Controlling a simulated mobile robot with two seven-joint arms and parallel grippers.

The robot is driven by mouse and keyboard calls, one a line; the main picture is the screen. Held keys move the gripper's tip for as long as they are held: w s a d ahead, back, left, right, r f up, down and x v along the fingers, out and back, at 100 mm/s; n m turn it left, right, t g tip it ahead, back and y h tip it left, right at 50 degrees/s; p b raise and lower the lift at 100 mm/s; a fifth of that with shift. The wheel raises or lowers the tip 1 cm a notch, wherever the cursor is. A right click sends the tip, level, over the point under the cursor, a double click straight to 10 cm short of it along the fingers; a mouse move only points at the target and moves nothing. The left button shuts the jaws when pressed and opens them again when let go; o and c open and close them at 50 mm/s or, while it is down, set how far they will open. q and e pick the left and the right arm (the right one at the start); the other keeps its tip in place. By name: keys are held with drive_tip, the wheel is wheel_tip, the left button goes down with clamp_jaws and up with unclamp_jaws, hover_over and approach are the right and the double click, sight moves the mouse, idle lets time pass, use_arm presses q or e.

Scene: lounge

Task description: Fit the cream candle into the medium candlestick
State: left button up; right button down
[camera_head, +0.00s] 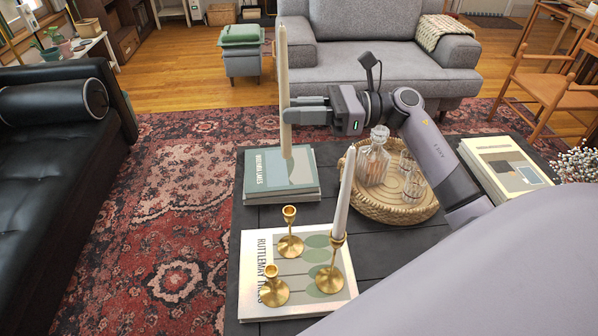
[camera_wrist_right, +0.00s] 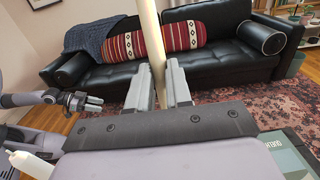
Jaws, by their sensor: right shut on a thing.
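The cream candle (camera_head: 284,62) is held nearly upright by my right gripper (camera_head: 300,110), which is shut around its middle. In the head view its lower end appears in front of the green-grey book; the gap below it is unclear. In the right wrist view the candle (camera_wrist_right: 152,40) stands between the fingers (camera_wrist_right: 160,88). The medium candlestick (camera_head: 290,240), brass with an empty cup, stands on the white book, nearer than the held candle. My left gripper (camera_wrist_right: 85,103) shows small at the left of the wrist view; its fingers are too small to judge.
A short empty candlestick (camera_head: 273,290) and a tall one (camera_head: 329,279) holding a white candle (camera_head: 345,195) stand on the white book (camera_head: 255,303). A woven tray (camera_head: 391,213) with a decanter and glasses sits right. The green-grey book (camera_head: 262,185) lies behind.

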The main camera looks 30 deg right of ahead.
use_arm(q)
wheel_tip(320, 180, down, 8)
drive_tip(key=d+b, duration=0.1)
drive_tip(key=b, duration=0.8)
drive_tip(key=shift+w+f, duration=0.15)
drive_tip(key=shift+w, duration=0.2)
use_arm(e)
wheel_tip(320, 180, down, 10)
drive_tip(key=shift+f, duration=0.25)
use_arm(q)
drive_tip(key=shift+d, duration=0.1)
use_arm(e)
drive_tip(key=shift+f, duration=0.1)
use_arm(q)
drive_tip(key=b, duration=0.1)
drive_tip(key=w+d+h+b, duration=0.1)
drive_tip(key=b, duration=0.1)
drive_tip(key=shift+d+m+t, duration=0.3)
use_arm(e)
wheel_tip(320, 180, down, 6)
use_arm(q)
drive_tip(key=shift+f+b, duration=0.1)
drive_tip(key=shift+b, duration=0.65)
use_arm(e)
drive_tip(key=shift+d+f, duration=0.1)
